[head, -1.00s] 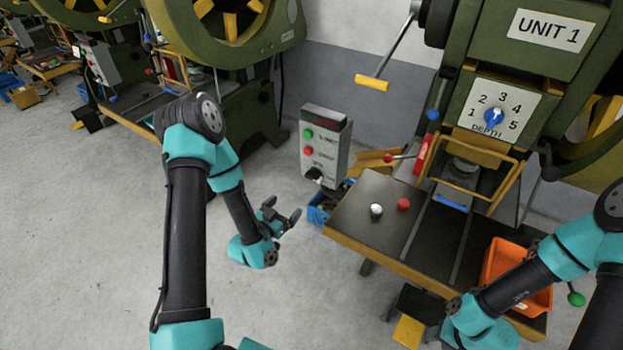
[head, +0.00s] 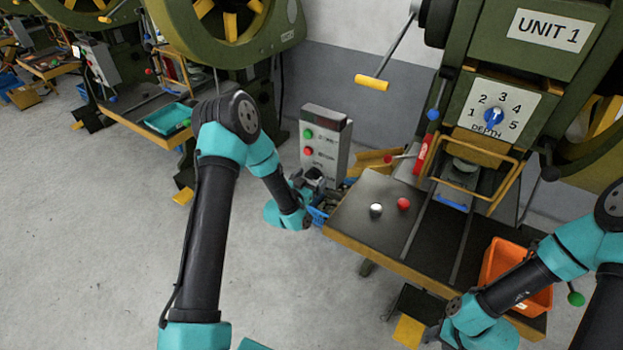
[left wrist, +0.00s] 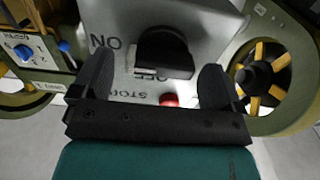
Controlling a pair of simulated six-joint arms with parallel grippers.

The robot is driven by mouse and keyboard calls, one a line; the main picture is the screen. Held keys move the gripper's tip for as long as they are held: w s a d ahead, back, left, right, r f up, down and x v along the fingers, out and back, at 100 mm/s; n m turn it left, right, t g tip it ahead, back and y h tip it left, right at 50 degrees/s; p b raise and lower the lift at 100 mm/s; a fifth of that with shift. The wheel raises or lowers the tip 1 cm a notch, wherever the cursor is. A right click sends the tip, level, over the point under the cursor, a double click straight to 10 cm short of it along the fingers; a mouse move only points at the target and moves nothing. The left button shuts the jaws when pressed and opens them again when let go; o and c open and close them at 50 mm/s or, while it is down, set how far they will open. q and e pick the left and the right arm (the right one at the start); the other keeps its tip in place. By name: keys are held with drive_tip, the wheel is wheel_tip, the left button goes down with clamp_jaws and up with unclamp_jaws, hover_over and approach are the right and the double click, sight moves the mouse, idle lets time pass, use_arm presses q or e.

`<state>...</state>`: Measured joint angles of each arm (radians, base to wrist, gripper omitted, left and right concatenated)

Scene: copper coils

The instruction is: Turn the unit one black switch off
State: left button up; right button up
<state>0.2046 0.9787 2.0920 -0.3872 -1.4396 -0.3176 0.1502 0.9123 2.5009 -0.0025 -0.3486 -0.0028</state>
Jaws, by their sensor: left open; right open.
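The grey control box (head: 325,130) stands left of the Unit 1 press, with a green button, a red button and a black switch (head: 313,173) below them. My left gripper (head: 305,190) is at the lower front of this box, its fingers partly hidden. In the left wrist view, the black switch knob (left wrist: 166,50) lies between the two spread fingers of my left gripper (left wrist: 158,66), with gaps at both sides. Upside-down ON and OFF labels are beside the knob. I cannot tell its setting.
The red stop button (left wrist: 169,100) is close to the left fingers. A blue bin (head: 319,215) is beneath the box. An orange bin (head: 503,262) is at right.

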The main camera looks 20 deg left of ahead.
use_arm(q)
drive_tip(key=shift+w, duration=0.35)
drive_tip(key=shift+c, duration=0.2)
drive_tip(key=c, duration=0.9)
